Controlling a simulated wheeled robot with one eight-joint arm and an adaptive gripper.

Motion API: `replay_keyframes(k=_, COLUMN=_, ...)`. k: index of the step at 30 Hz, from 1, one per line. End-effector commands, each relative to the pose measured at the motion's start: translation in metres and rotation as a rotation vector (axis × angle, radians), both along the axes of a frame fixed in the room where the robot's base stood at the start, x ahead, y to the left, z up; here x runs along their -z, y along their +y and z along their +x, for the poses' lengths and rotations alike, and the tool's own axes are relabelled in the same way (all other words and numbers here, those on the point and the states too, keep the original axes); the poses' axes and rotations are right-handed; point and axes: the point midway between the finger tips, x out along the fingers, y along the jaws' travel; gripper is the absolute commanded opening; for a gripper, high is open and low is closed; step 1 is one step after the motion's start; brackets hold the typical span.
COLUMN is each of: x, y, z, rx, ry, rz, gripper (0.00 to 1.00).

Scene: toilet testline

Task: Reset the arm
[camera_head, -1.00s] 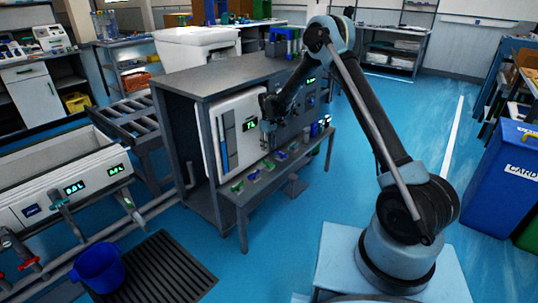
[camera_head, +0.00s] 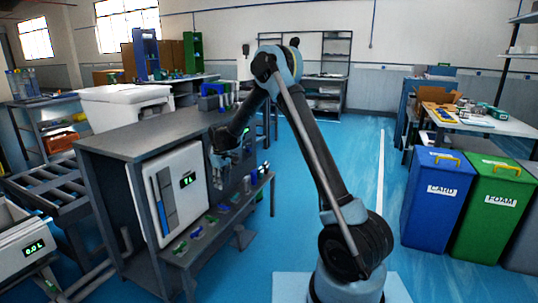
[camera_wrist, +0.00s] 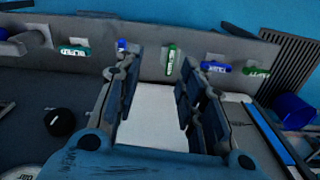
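My arm rises from its round base at the lower middle of the head view, and its forearm reaches left over the grey bench. My gripper (camera_head: 222,152) hangs near the bench's front side, to the right of the white panel with a green display (camera_head: 180,195). In the wrist view, the two fingers of my gripper (camera_wrist: 160,65) are well apart, with nothing held between them. A pale flat surface (camera_wrist: 160,115) shows behind the gap.
A low shelf with several small labelled coloured parts (camera_head: 212,219) runs along the grey bench (camera_head: 150,135). A blue CARD bin (camera_head: 432,205) and a green FOAM bin (camera_head: 492,210) stand at right.

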Motion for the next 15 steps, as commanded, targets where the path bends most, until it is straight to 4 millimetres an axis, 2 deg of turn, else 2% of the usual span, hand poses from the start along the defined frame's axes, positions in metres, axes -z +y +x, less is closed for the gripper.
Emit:
replay_keyframes(k=1, x=-0.015, y=-0.015, z=-0.002, rx=0.022, ry=-0.003, rz=0.002, gripper=0.37)
replay_keyframes(k=6, x=-0.055, y=-0.059, z=-0.01, rx=0.093, ry=-0.012, rz=0.009, gripper=0.37)
replay_keyframes(k=15, x=-0.116, y=-0.137, z=-0.038, rx=0.219, ry=-0.029, rz=0.022, gripper=0.37)
